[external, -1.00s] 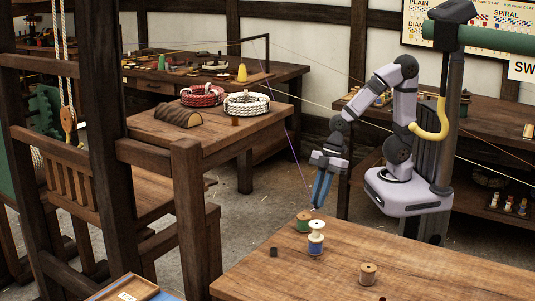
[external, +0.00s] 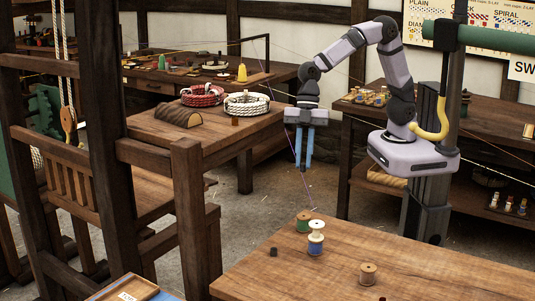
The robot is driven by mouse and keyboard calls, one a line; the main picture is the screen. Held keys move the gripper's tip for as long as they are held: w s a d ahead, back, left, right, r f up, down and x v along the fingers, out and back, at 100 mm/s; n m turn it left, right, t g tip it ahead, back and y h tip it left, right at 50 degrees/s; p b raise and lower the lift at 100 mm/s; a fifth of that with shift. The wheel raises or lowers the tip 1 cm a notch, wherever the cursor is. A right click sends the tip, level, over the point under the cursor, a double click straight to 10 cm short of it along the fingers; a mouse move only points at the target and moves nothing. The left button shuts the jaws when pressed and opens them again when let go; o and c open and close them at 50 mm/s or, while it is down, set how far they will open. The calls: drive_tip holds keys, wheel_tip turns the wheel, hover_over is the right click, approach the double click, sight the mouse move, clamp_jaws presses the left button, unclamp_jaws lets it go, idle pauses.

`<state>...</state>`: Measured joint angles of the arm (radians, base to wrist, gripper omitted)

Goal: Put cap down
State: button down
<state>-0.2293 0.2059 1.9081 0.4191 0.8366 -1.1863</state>
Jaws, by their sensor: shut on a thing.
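My gripper (external: 304,163) hangs with its blue fingers pointing down, in the air beyond the far edge of the front table. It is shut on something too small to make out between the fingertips. I cannot pick out the cap for certain. A small dark block (external: 273,252) lies on the front table (external: 330,278), left of the spools. A spool with blue thread and pale ends (external: 316,240) stands upright there. A green spool (external: 303,223) stands just behind it, and a brown spool (external: 367,273) stands apart to the right.
The workbench (external: 165,130) at left holds a red rope coil (external: 202,95), a white rope coil (external: 246,104) and a brown grooved block (external: 178,115). A thin purple line slants past my gripper toward the front table. The front table's right side is largely clear.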

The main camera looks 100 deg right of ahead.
drive_tip(key=w+r+m+t+h+p, duration=0.2)
drive_tip(key=w+r+m+p, duration=0.6)
drive_tip(key=w+r+p, duration=0.65)
drive_tip(key=w+r+m+p, duration=0.1)
drive_tip(key=w, duration=0.2)
drive_tip(key=w+r+m+h+p, duration=0.1)
drive_tip(key=w+r, duration=0.1)
drive_tip(key=w, duration=0.2)
drive_tip(key=w+r+m+p, duration=0.1)
drive_tip(key=w+r, duration=0.1)
drive_tip(key=w, duration=0.2)
drive_tip(key=shift+w+d+m+t, duration=0.15)
drive_tip(key=shift+d+m+t, duration=0.25)
drive_tip(key=shift+f, duration=2.45)
drive_tip(key=shift+f, duration=0.2)
drive_tip(key=c, duration=1.7)
unclamp_jaws()
drive_tip(key=shift+r, duration=0.1)
